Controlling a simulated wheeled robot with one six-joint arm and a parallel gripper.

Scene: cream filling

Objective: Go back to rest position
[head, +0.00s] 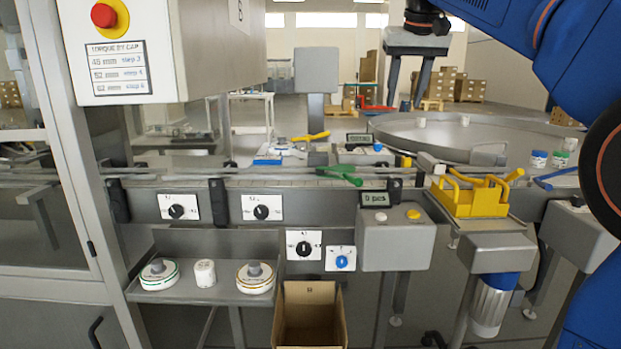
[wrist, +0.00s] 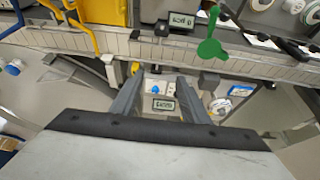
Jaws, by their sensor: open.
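My gripper (head: 407,80) hangs in the upper right of the head view, its two fingers pointing down and apart, with nothing between them. It is above and behind the conveyor line (head: 330,183) in the picture. In the wrist view my gripper (wrist: 158,95) also shows open, with a grey control box with a display (wrist: 162,88) seen beyond the fingers. My blue arm reaches in from the right of the head view.
A round grey table (head: 470,135) stands at the right. A yellow fixture (head: 470,195) sits on the line. A green lever (head: 340,174) crosses the conveyor. A shelf (head: 205,288) holds round parts, and an open cardboard box (head: 310,315) stands below. A control panel with a red button (head: 160,50) hangs upper left.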

